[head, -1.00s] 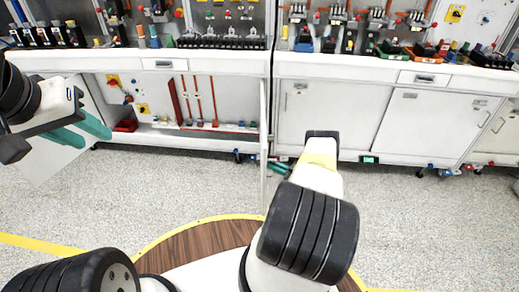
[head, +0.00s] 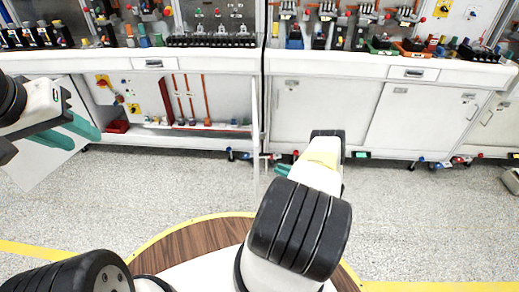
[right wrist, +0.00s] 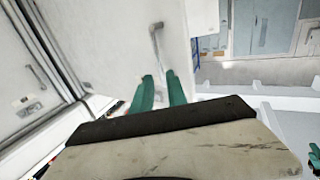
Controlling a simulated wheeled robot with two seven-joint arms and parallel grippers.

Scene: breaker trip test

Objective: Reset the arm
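My left gripper (head: 72,131) is at the left of the head view, with its two teal fingers apart and nothing between them. It is in front of the left bench's open lower bay. My right arm reaches forward in the middle of the head view. Its wrist hides most of the right gripper, and only a teal finger part (head: 283,169) shows beside it. In the right wrist view, the two teal fingers of my right gripper (right wrist: 160,92) stand a little apart with nothing held. A pale cabinet surface with a grey handle (right wrist: 157,38) lies beyond them.
A white bench (head: 375,66) with breakers and devices on top runs across the back. Closed white cabinet doors (head: 325,112) are under its right part. The left lower bay (head: 180,139) is open, with red rods. The speckled floor (head: 430,220) at right is mostly clear.

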